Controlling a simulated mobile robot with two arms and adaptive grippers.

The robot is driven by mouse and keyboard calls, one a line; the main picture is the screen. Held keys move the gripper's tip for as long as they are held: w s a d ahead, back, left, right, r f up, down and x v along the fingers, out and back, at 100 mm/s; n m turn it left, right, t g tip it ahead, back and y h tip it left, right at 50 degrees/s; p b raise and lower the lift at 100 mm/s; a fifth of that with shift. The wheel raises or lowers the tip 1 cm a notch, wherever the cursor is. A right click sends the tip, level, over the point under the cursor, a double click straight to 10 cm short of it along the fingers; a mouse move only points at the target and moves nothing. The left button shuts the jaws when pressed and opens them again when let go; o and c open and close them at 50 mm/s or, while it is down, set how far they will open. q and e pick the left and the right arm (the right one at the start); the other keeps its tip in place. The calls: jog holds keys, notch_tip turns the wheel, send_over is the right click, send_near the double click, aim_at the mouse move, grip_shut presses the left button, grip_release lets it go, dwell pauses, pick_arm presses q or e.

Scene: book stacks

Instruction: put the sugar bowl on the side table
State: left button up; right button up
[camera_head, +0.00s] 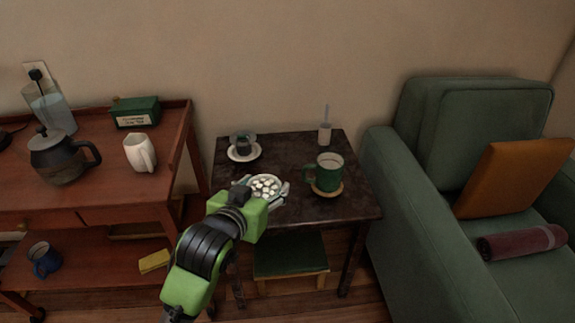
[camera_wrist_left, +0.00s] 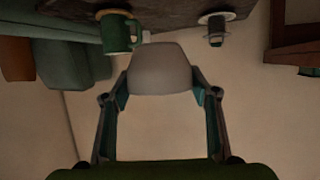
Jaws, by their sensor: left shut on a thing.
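The sugar bowl (camera_head: 265,185), filled with white lumps, is at the front left of the dark side table (camera_head: 310,208) in the head view. My left gripper (camera_head: 262,188) is shut on it. In the left wrist view the bowl (camera_wrist_left: 160,69) is a plain pale shape between the two fingers (camera_wrist_left: 160,95). The gripper hides part of the bowl in the head view, and I cannot tell whether its base touches the table top. My right gripper does not show.
A green mug (camera_head: 326,174) stands on a coaster right of the bowl. A cup on a saucer (camera_head: 243,151) and a small pot with a stick (camera_head: 325,133) stand behind. The reddish cart (camera_head: 100,190) is left; the green armchair (camera_head: 400,200) is right.

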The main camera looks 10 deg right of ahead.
pick_arm(q)
jog(key=shift+w+d+r, duration=0.2)
jog(key=shift+w+r, duration=0.05)
jog(key=shift+r, duration=0.05)
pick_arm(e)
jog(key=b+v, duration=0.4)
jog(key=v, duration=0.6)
pick_arm(q)
jog(key=w+f, duration=0.3)
jog(key=w, duration=0.1)
jog(key=w+f, duration=0.3)
jog(key=w, duration=0.1)
jog(key=w+a+f, duration=0.1)
jog(key=w+f, duration=0.2)
jog(key=w, duration=0.1)
jog(key=shift+w+b, duration=0.4)
jog(key=shift+w+a+f, duration=0.1)
jog(key=shift+w+f, duration=0.3)
jog(key=shift+f, duration=0.05)
notch_tip(320, 180, down, 3)
jog(key=shift+r+b, duration=0.1)
jog(key=shift+b, duration=0.7)
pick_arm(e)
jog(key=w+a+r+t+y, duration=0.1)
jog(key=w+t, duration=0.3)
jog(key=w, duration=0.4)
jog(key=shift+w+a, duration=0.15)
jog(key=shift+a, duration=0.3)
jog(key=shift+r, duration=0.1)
